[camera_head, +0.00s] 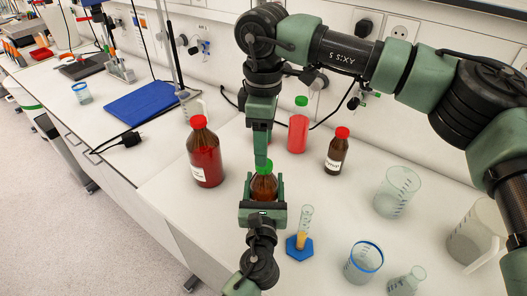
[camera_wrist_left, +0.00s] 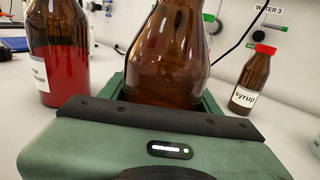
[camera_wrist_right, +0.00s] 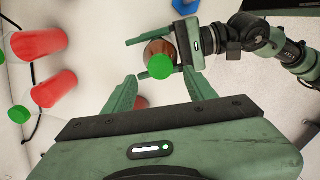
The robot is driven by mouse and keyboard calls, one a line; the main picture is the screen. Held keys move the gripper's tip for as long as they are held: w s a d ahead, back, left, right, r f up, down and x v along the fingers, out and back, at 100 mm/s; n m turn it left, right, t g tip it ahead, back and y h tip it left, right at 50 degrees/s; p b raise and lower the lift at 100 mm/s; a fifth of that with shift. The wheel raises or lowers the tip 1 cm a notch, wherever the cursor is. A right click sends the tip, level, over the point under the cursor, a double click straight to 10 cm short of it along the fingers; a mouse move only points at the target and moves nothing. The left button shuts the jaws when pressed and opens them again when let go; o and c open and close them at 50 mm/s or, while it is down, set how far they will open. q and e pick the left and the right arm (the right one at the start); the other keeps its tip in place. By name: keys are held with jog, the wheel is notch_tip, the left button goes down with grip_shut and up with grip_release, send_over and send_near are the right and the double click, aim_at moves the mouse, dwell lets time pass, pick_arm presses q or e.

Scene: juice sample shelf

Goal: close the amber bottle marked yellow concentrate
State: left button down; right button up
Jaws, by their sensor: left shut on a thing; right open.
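An amber bottle (camera_head: 264,187) stands on the white bench between the fingers of my left gripper (camera_head: 262,195), which is shut on it. In the left wrist view the brown glass body (camera_wrist_left: 165,55) fills the middle, with its top out of frame. No label shows on it. A green cap (camera_wrist_right: 160,67) sits on its mouth; I cannot tell if it is tightened. My right gripper (camera_head: 262,158) points down from above at the cap. In the right wrist view its fingers are open, one on each side of the cap and apart from it.
A large red-capped bottle (camera_head: 204,155) stands left. A red bottle with a green cap (camera_head: 298,130) and a small syrup bottle (camera_head: 336,154) stand behind. A cylinder on a blue base (camera_head: 299,247), beakers (camera_head: 396,192), a flask (camera_head: 407,282) and a jug (camera_head: 477,235) stand right.

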jog(key=shift+r, duration=0.1)
jog(key=n, duration=0.5)
jog(key=shift+r, duration=0.2)
jog(key=n, duration=0.6)
jog(key=shift+r, duration=0.25)
jog(key=n, duration=0.4)
jog(key=shift+r, duration=0.15)
jog(key=n, duration=0.6)
jog(key=shift+r, duration=0.2)
jog(key=n, duration=0.6)
jog(key=shift+r, duration=0.25)
jog(key=n, duration=0.6)
jog(key=shift+r, duration=0.2)
jog(key=n, duration=0.6)
jog(key=shift+r, duration=0.2)
jog(key=n, duration=0.5)
jog(key=shift+r, duration=0.15)
